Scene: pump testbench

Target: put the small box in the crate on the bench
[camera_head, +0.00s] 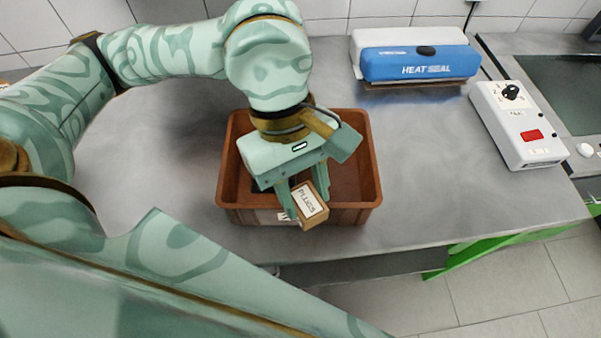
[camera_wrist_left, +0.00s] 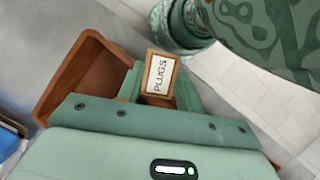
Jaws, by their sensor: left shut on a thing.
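The small box (camera_head: 310,204) is brown cardboard with a white label reading PLUGS. My left gripper (camera_head: 304,198) is shut on it, with one finger on each side. In the head view the box shows over the near part of the crate (camera_head: 372,185), a brown open bin on the bench. I cannot tell how high above the crate the box is. The box also shows between the fingers in the left wrist view (camera_wrist_left: 159,77), with part of the crate (camera_wrist_left: 66,78) to the left. My gripper and arm hide part of the crate's inside. My right gripper is not in view.
The grey metal bench (camera_head: 440,190) is clear around the crate. A blue and white heat sealer (camera_head: 418,62) stands at the back. A white control box (camera_head: 518,122) with a knob and red switch stands at the right. The bench's front edge is close to the crate.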

